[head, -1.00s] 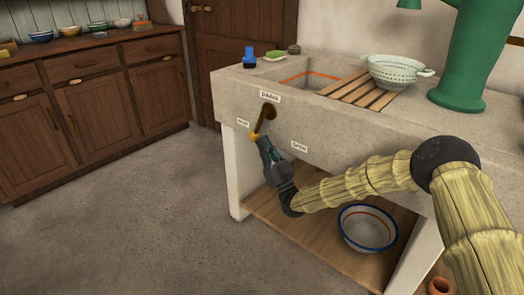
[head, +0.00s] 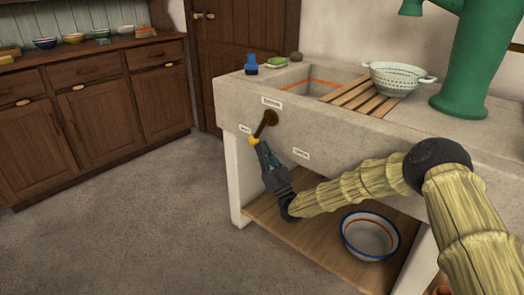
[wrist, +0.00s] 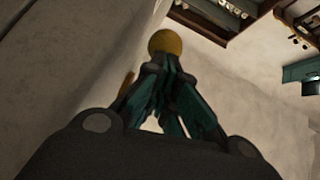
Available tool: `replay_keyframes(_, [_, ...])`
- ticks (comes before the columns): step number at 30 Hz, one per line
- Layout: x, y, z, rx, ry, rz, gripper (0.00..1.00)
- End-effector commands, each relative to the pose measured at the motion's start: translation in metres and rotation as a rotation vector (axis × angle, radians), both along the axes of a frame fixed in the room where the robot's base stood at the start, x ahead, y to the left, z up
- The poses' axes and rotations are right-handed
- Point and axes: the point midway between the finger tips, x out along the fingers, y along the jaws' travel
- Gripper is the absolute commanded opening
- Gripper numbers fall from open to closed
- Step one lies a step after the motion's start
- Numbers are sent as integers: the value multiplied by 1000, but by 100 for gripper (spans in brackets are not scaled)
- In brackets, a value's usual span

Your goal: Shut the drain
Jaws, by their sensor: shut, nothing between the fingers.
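The drain lever (head: 264,127) is a brown handle on a round pivot on the sink's front, under a small label (head: 271,102). It points down and to the left and ends in a yellow ball. A left label (head: 245,128) and a right label (head: 301,154) flank it; their small print is hard to read. The lever slants toward the left one. My gripper (head: 259,147) is shut and empty, its fingertips just below the yellow ball. In the wrist view the yellow ball (wrist: 166,42) sits right at the fingertips (wrist: 166,62); I cannot tell whether they touch.
The stone sink (head: 350,135) holds a wooden rack (head: 361,95) and a colander (head: 395,80), with a green pump (head: 465,75) at right. A blue-rimmed bowl (head: 370,235) stands on the shelf below my arm. The floor at left is clear.

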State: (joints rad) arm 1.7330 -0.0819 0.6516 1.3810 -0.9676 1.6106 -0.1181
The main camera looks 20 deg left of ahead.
Motion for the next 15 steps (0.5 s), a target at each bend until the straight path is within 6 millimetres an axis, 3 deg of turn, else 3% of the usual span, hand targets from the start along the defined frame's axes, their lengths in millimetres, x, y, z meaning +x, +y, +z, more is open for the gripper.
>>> replay_keyframes(9, [-15, -28, -6, -1, 2, 5, 0])
replay_keyframes(15, [-29, -42, -37, -2, 3, 8, 0])
